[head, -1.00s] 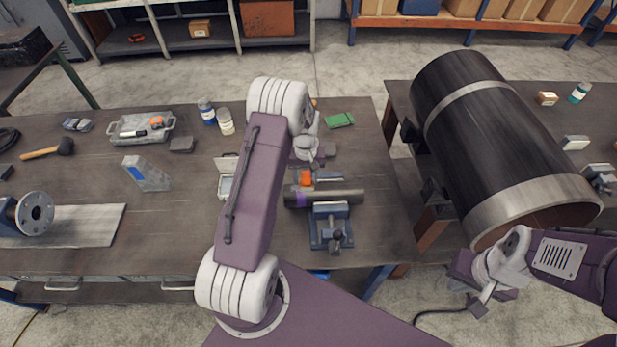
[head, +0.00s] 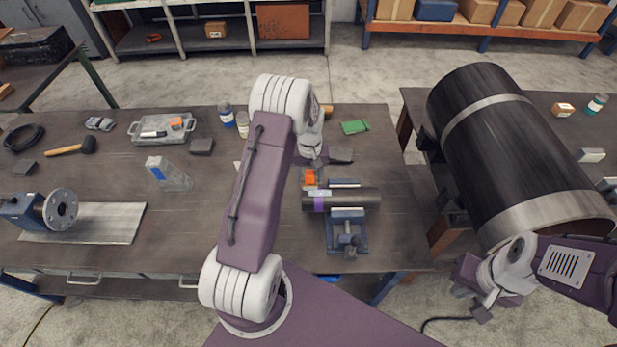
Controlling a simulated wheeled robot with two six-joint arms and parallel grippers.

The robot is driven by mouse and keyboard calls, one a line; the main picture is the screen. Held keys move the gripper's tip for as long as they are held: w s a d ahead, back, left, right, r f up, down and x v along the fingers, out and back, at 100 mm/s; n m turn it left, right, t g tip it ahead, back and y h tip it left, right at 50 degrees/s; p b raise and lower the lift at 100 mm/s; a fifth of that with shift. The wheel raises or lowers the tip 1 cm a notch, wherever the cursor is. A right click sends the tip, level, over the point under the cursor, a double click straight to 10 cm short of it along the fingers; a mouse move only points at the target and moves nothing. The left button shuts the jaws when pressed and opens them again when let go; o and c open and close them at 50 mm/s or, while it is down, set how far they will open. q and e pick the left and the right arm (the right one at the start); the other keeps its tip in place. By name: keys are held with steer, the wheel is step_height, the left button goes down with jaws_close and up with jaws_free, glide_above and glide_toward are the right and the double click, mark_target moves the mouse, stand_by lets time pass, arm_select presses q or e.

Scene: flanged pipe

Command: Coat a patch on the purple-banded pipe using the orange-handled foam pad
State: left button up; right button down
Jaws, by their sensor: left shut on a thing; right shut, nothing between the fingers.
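The purple-banded pipe (head: 355,199) is a dark grey cylinder lying across a blue-grey vise (head: 348,236) on the workbench. Its purple band (head: 319,201) is near its left end. My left gripper (head: 311,170) points down behind the band and is shut on the orange-handled foam pad. The pad's orange handle (head: 310,178) shows just behind the pipe. The foam is too small to make out, and I cannot tell whether it touches the pipe. My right gripper (head: 482,302) is shut and empty, low in front of the large drum.
A large black drum (head: 515,150) fills the right side. Bottles (head: 227,115), a grey tray (head: 150,130), a green pad (head: 355,127), a clear block (head: 170,172) and a flanged piece (head: 45,211) stand on the bench (head: 110,185). Bare bench lies right of the vise.

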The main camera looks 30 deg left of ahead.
mark_target(308, 172)
arm_select(q)
steer(key=shift+r, duration=0.65)
steer(key=shift+s+a+r+p, duration=0.1)
steer(key=shift+a+r+p, duration=0.05)
steer(key=shift+r+p, duration=0.45)
steer(key=shift+s+a+r+p, duration=0.1)
steer(key=shift+a+r+p, duration=0.05)
steer(key=shift+r+p, duration=0.45)
steer(key=shift+w+d, duration=0.15)
steer(key=shift+d, duration=0.1)
steer(key=shift+a, duration=0.15)
